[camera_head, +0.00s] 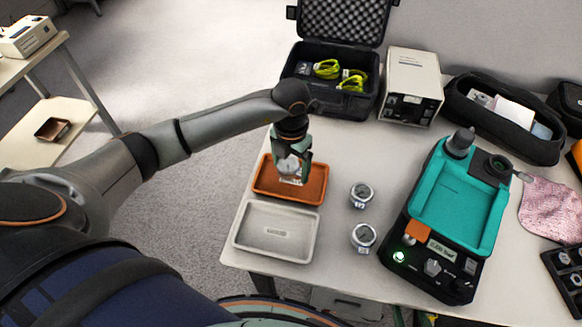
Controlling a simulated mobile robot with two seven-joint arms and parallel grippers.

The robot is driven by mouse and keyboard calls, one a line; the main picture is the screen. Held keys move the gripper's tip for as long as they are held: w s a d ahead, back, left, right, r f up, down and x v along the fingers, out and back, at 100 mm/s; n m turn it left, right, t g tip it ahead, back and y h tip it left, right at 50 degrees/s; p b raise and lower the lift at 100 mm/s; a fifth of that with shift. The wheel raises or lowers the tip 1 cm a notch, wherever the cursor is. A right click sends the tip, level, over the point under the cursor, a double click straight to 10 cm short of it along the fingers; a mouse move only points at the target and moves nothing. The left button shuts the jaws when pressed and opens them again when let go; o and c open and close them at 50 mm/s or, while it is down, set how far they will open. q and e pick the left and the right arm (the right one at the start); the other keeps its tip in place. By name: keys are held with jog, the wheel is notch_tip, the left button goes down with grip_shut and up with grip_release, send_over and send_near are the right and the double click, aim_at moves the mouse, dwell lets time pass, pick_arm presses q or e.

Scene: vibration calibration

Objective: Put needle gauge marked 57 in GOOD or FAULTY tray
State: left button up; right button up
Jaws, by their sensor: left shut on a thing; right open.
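My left gripper (291,172) points down over the orange-brown tray (263,187), shut on a small round gauge (289,166) with a pale dial. The gauge is at or just above the tray floor; I cannot tell if it touches. Its marking is too small to read. The white tray (241,241) lies in front of the orange one, empty, with a small label I cannot read. Two more round gauges, a rear one (361,195) and a front one (363,237), stand on the table right of the trays. My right gripper is out of view.
A black and teal calibration device (458,205) with a green light stands right of the gauges. An open foam-lined case (331,75), a beige instrument (411,86) and a black pouch (504,117) line the back. A pink cloth (551,209) lies at right.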

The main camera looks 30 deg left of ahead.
aim_at(291, 166)
pick_arm(q)
jog(key=shift+f, duration=0.5)
jog(key=shift+f, duration=0.2)
jog(key=o, duration=1.4)
jog(key=shift+r, duration=0.35)
notch_tip(291, 166, up, 12)
jog(key=shift+f, duration=0.15)
